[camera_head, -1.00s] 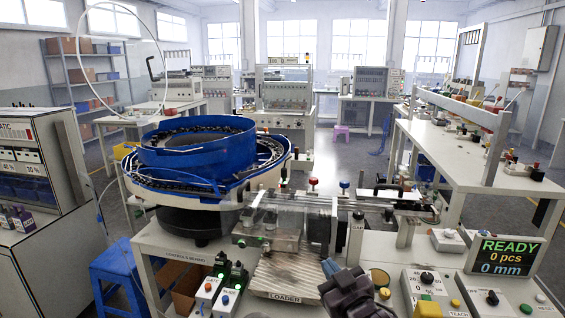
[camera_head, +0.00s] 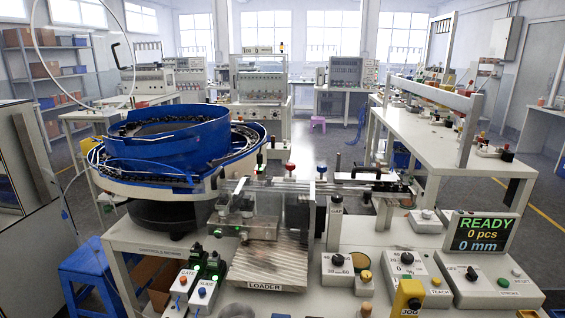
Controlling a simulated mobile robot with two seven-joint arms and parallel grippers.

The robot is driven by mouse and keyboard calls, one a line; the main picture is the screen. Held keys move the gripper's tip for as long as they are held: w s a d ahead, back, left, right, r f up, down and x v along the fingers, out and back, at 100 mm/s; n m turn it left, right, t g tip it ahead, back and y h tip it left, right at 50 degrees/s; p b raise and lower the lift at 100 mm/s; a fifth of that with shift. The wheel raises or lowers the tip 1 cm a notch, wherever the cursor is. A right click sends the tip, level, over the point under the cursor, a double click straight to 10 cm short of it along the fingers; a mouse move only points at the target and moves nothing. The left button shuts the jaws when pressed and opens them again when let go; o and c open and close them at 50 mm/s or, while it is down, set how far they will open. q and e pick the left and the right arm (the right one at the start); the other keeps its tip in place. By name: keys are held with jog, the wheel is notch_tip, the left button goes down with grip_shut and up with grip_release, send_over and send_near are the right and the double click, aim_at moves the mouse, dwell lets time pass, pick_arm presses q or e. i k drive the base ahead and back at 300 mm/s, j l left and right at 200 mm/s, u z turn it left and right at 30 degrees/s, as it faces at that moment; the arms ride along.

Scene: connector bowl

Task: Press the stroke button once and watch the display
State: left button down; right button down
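The display (camera_head: 482,233) stands at the right and reads READY, 0 pcs and 0 mm. Below it is a white control box (camera_head: 468,289) with a black knob (camera_head: 471,273). A green button (camera_head: 503,283) on this box has a small label that appears to read STROKE. A pale button (camera_head: 517,272) sits behind it. Nothing covers the green button. Neither gripper can be made out; a blurred grey shape at the bottom edge is too cut off to identify.
A blue bowl feeder (camera_head: 180,142) stands at the left of the bench. The ribbed loader plate (camera_head: 268,262) is at the front middle. Other control boxes (camera_head: 412,272) and a yellow JOG unit (camera_head: 408,298) stand left of the display box.

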aim_at(503, 281)
jog(key=z, duration=1.4)
